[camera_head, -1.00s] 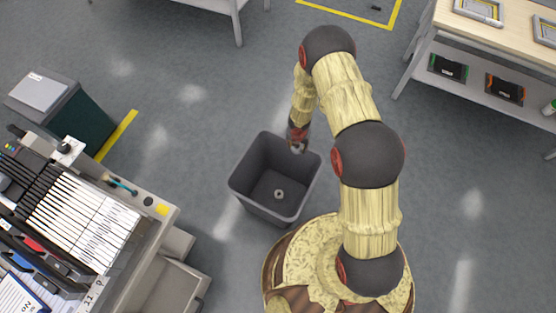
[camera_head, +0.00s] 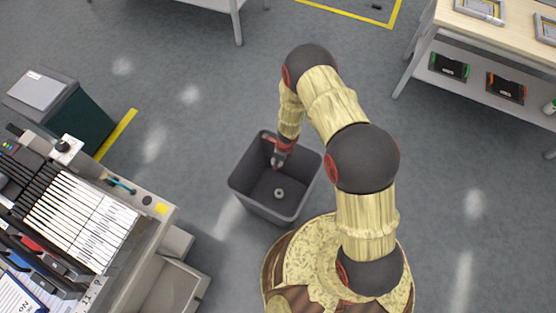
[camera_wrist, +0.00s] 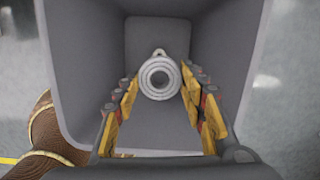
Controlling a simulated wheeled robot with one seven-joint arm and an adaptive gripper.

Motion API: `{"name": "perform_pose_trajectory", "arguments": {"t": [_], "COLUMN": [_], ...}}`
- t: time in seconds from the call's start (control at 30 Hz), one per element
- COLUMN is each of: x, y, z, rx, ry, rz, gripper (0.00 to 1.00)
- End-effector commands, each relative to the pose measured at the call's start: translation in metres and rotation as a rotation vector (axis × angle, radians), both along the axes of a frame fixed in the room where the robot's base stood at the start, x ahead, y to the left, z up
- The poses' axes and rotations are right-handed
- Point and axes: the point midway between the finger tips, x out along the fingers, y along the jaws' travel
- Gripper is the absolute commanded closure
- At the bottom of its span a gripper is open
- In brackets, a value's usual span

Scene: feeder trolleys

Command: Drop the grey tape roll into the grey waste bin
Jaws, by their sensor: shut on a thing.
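The grey waste bin (camera_head: 242,179) stands open on the floor beside my base. My gripper (camera_head: 277,163) reaches down inside the bin opening, above its floor. In the wrist view my gripper (camera_wrist: 160,80) is shut on the grey tape roll (camera_wrist: 147,84), a pale ring between the two yellow-and-black fingers. The bin walls (camera_wrist: 85,70) surround it in that view. The head view hardly shows the roll at the fingertips.
A small grey ring-shaped piece (camera_head: 278,193) lies on the bin floor. A feeder trolley (camera_head: 165,215) stands at the left, with a dark green lidded box (camera_head: 85,125) behind it. A workbench (camera_head: 475,35) stands at the upper right. The floor around the bin is mostly clear.

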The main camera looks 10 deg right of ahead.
Motion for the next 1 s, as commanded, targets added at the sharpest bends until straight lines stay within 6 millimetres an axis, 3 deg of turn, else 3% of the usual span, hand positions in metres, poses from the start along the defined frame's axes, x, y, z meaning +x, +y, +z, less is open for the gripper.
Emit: {"name": "perform_pose_trajectory", "arguments": {"t": [0.33, 0.7, 0.73, 1.0], "x": [0.000, 0.000, 0.000, 0.000], "y": [0.000, 0.000, 0.000, 0.000], "z": [-0.042, -0.046, -0.046, -0.046], "rx": [0.000, 0.000, 0.000, 0.000], "ry": [0.001, 0.000, 0.000, 0.000], "rz": [-0.004, -0.003, -0.004, -0.004], "gripper": [0.75, 0.75, 0.58, 0.43]}}
